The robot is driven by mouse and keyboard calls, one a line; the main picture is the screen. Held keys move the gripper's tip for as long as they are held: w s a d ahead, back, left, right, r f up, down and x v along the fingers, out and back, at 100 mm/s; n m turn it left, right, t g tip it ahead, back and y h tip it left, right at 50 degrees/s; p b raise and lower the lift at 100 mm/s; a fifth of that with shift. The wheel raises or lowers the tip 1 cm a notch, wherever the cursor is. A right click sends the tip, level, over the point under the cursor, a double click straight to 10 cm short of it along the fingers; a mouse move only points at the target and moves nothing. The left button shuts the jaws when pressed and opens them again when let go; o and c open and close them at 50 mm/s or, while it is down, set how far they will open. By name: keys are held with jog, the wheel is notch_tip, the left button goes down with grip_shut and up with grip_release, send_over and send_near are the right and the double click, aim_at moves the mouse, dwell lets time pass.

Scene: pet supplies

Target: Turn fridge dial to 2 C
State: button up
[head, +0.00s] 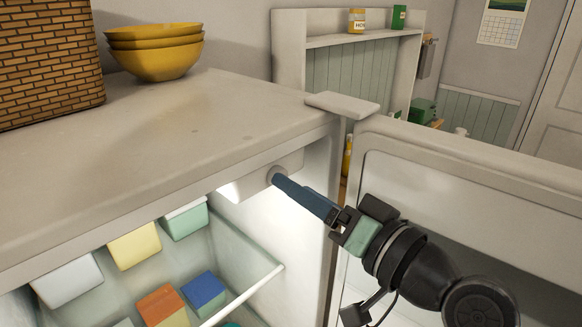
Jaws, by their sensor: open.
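The fridge (200,125) stands with its door (470,165) swung open to the right. A pale control housing (258,172) hangs under the top inside, beside a lit lamp panel. A small round greyish dial (275,172) shows on the housing's near end. My gripper (282,181) reaches in from the lower right, its blue fingers ending at the dial. The fingers are open and seen nearly in line, so the gap between them is hidden. I cannot tell whether they touch the dial. No dial markings or temperature reading can be made out.
Stacked yellow bowls (155,62) and a wicker basket (45,65) stand on top. The open door is close to my arm's right.

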jog(key=shift+p+x, duration=0.4)
jog(key=shift+x, duration=0.95)
grip_shut()
